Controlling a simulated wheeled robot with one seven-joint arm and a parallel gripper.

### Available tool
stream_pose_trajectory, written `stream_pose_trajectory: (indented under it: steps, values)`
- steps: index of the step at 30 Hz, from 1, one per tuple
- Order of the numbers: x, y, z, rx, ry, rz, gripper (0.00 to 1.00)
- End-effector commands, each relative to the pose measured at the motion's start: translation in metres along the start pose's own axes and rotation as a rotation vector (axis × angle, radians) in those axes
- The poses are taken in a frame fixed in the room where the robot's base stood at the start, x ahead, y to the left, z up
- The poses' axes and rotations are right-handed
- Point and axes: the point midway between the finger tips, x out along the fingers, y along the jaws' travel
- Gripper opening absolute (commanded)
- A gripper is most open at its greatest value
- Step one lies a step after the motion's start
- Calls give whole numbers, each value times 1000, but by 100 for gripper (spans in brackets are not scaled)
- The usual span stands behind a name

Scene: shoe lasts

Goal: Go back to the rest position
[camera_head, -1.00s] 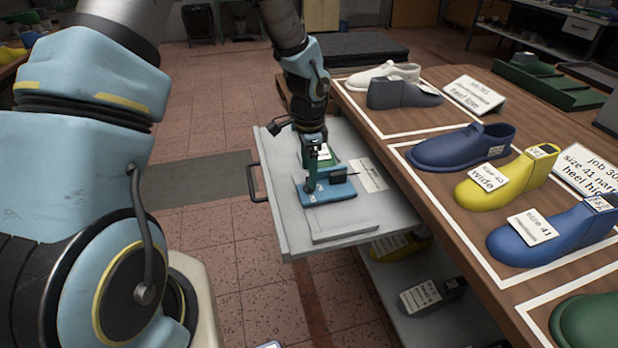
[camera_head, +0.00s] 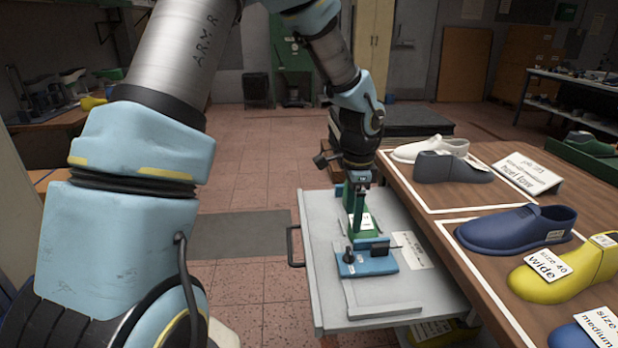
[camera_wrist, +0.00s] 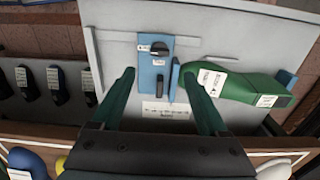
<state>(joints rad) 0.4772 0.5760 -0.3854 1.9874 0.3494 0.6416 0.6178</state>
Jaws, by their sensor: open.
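My gripper (camera_wrist: 161,78) is open and empty in the wrist view, its two green fingers spread apart. In the head view my gripper (camera_head: 359,228) hangs over the pulled-out grey drawer (camera_head: 325,285). A blue fixture (camera_head: 367,264) with a black knob and an upright blue block lies in the drawer; the fixture (camera_wrist: 154,58) also shows between and beyond my fingers in the wrist view. A green shoe last (camera_wrist: 240,87) with white labels lies beside the fixture in the wrist view. In the head view my gripper partly hides the last.
A wooden table (camera_head: 462,207) stands right of the drawer, with a blue last (camera_head: 515,229), a yellow last (camera_head: 565,270), a grey last (camera_head: 452,168) and a label card (camera_head: 525,172). The drawer handle (camera_head: 291,246) sticks out left. Open tiled floor (camera_head: 240,170) lies left of the drawer.

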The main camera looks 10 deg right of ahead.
Motion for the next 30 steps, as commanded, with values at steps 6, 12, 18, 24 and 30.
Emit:
stream_pose_trajectory:
  steps: [6, 12, 18, 24, 30]
  values:
    - [-17, -6, 61, -248, -7, -22, 78]
    - [-48, 15, 189, -864, 16, -70, 78]
    - [-65, 60, 271, -1395, 76, -101, 78]
    - [-68, 80, 295, -1600, 110, -109, 78]
    - [-68, 80, 295, -1600, 110, -109, 78]
